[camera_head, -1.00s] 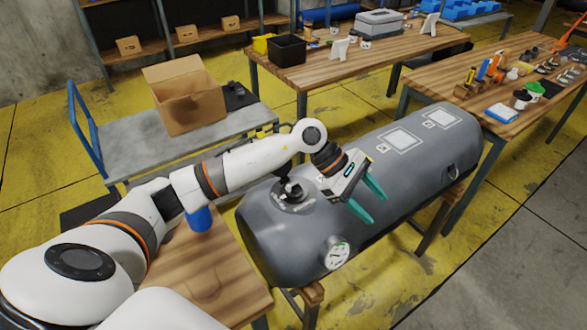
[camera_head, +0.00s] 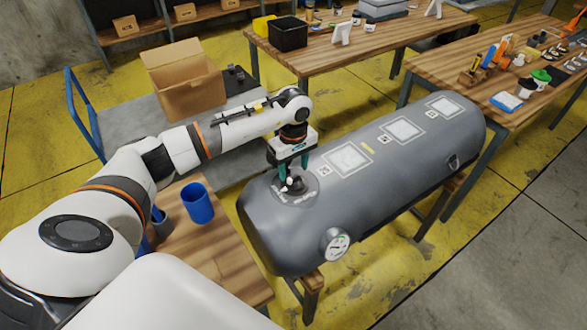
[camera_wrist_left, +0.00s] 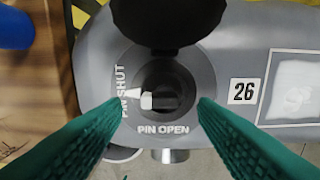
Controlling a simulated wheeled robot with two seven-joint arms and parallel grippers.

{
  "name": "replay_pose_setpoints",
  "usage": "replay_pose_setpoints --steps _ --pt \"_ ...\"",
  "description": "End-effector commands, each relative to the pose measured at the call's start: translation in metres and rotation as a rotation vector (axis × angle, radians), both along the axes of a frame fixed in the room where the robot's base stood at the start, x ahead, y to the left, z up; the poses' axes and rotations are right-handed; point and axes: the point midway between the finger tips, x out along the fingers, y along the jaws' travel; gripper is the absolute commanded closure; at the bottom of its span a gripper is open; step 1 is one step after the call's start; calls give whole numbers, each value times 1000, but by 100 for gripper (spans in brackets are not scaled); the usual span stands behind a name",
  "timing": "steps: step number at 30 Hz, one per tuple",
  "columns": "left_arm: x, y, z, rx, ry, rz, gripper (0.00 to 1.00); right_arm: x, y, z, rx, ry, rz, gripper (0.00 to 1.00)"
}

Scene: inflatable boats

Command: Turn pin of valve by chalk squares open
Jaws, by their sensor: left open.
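The valve (camera_head: 297,187) sits on top of the grey inflatable tube, near its left end. In the left wrist view, its round plate (camera_wrist_left: 195,95) carries "PIN SHUT" on the left and "PIN OPEN" below. The dark pin (camera_wrist_left: 165,103) has a pale tip pointing left, toward the "PIN SHUT" lettering. Chalk squares (camera_head: 347,160) lie in a row along the tube, right of the valve. My left gripper (camera_head: 293,172) points down just above the valve, its green fingers open on either side of the pin. Contact cannot be told. My right gripper is out of view.
A blue cup (camera_head: 197,204) stands on the wooden table at left. A dark cap (camera_wrist_left: 165,20) rises beside the valve. A cart with a cardboard box (camera_head: 184,85) stands behind.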

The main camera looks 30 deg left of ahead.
Motion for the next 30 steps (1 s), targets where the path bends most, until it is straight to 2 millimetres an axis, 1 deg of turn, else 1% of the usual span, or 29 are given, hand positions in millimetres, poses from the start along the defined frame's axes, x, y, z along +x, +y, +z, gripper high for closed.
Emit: replay_pose_setpoints --steps 1,3,6,10,16,17,24,25,30 --pt "-1 -1 -6 -1 3 -1 46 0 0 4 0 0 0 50" --pt "0 -1 -15 -2 3 1 46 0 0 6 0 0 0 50" --pt "0 -1 -23 -1 0 0 46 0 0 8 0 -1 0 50" --pt "0 -1 -28 -1 -1 0 46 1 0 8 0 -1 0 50" --pt "0 0 -28 -2 -1 0 46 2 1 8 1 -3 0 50" --pt "0 0 -28 -2 -1 0 48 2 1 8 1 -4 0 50" --pt "0 0 -28 -2 -1 0 87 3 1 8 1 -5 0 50" --pt "0 0 -28 -1 -2 0 91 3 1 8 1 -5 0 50" --pt "0 0 -28 -1 -2 9 91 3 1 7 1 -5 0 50"
